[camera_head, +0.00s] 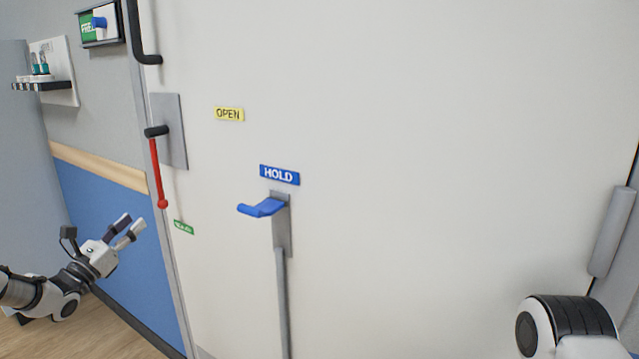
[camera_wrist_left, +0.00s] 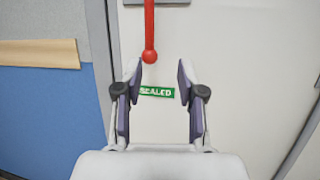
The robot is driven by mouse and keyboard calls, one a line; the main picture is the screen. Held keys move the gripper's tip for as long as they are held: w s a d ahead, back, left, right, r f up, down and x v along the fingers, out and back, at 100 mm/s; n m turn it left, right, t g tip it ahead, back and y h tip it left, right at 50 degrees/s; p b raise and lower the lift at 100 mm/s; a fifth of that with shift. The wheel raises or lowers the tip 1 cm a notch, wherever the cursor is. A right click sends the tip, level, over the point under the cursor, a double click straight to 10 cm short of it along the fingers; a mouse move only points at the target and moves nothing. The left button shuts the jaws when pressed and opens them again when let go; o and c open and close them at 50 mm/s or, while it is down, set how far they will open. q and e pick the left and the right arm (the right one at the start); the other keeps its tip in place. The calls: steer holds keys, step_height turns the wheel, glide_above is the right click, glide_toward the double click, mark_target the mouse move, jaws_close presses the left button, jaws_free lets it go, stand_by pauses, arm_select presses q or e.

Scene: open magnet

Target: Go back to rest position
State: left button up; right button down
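My left gripper (camera_head: 128,226) is at the lower left of the head view, in front of the blue wall panel and left of the door. Its two fingers are apart with nothing between them. In the left wrist view the open fingers (camera_wrist_left: 158,84) point at the door, below the red lever (camera_wrist_left: 149,30) and around the line of sight to a green SEALED label (camera_wrist_left: 156,92). The red lever (camera_head: 158,175) hangs down from a grey plate and the gripper is apart from it. A white arm part of mine shows at the lower right; my right gripper is out of view.
The large white door (camera_head: 430,130) fills the middle and looks shut. It bears a blue HOLD handle (camera_head: 264,208), a yellow OPEN label (camera_head: 229,114) and a black pull handle (camera_head: 138,35). A small shelf (camera_head: 42,86) and a FREE sign (camera_head: 98,24) are on the left wall.

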arm_select(q)
steer(key=s+d+f+n+g, duration=0.2)
steer(key=d+f+g, duration=0.1)
steer(key=d+f, duration=0.75)
steer(key=s+d+f+n+g, duration=0.2)
steer(key=d+f+g, duration=0.1)
steer(key=d+f, duration=0.8)
steer(key=s+d+f+n+g+y, duration=0.1)
steer(key=s+d+f+n+g, duration=0.2)
steer(key=s+f+n, duration=0.45)
steer(key=s+d+f+n+g+y, duration=0.1)
steer(key=s+d+f+n+g, duration=0.25)
steer(key=s+f, duration=0.6)
steer(key=s+a+f+n+g+y, duration=0.15)
steer(key=s+n+g, duration=0.25)
steer(key=s+n, duration=0.85)
steer(key=s+a+f+n+g+y, duration=0.1)
steer(key=s+f+n+g+y, duration=0.2)
steer(key=s+n, duration=0.95)
step_height(320, 180, up, 20)
steer(key=g+p, duration=0.1)
steer(key=p, duration=1.7)
steer(key=shift+s+f, duration=0.25)
steer(key=shift+s, duration=0.05)
